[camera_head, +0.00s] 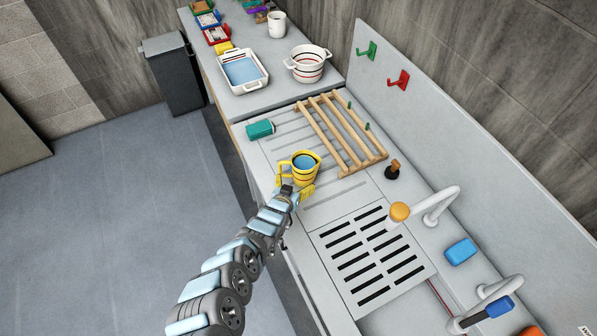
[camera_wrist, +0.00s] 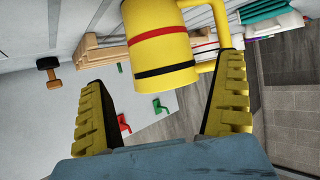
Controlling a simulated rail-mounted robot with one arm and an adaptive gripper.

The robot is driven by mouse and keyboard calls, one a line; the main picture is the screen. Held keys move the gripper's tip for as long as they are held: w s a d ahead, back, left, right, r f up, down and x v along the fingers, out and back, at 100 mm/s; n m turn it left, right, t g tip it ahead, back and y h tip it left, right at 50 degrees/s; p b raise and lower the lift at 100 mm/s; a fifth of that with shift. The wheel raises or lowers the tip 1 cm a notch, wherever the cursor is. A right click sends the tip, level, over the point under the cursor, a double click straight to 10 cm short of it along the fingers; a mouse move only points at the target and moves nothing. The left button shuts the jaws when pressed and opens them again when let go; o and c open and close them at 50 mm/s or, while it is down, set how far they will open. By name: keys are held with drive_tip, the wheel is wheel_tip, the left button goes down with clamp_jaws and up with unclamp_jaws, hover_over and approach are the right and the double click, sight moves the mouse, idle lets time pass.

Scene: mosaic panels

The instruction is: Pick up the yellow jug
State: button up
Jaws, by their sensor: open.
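The yellow jug (camera_head: 304,176) stands upright on the grooved draining board, with blue showing inside its rim and its handle toward the left. In the wrist view the jug (camera_wrist: 160,45) fills the top middle, with a red band and a black band. My gripper (camera_head: 294,188) is at the near side of the jug, fingers spread. In the wrist view my gripper (camera_wrist: 166,78) is open and empty, and the jug's body lies ahead between the yellow ridged fingers. The jug's handle overlaps the right fingertip in that view; I cannot tell whether they touch.
A wooden rack (camera_head: 343,131) is to the right. A slotted grate (camera_head: 366,262) lies nearer. A white tray (camera_head: 264,82) is at the back.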

sight(300, 175)
drive_tip(key=shift+b+x, duration=0.65)
drive_tip(key=shift+x, duration=0.8)
drive_tip(key=shift+w+d+f+b, duration=0.2)
drive_tip(key=shift+w+b, duration=0.15)
drive_tip(key=shift+w, duration=0.25)
drive_tip(key=shift+b+x, duration=0.85)
drive_tip(key=shift+x, duration=0.5)
drive_tip(key=shift+w+d+f+b, duration=0.3)
drive_tip(key=shift+w+f+b, duration=0.05)
drive_tip(key=shift+w+b, duration=0.3)
drive_tip(key=shift+w+d+b, duration=0.1)
drive_tip(key=shift+w+b, duration=0.25)
drive_tip(key=shift+w, duration=0.1)
drive_tip(key=c, duration=1)
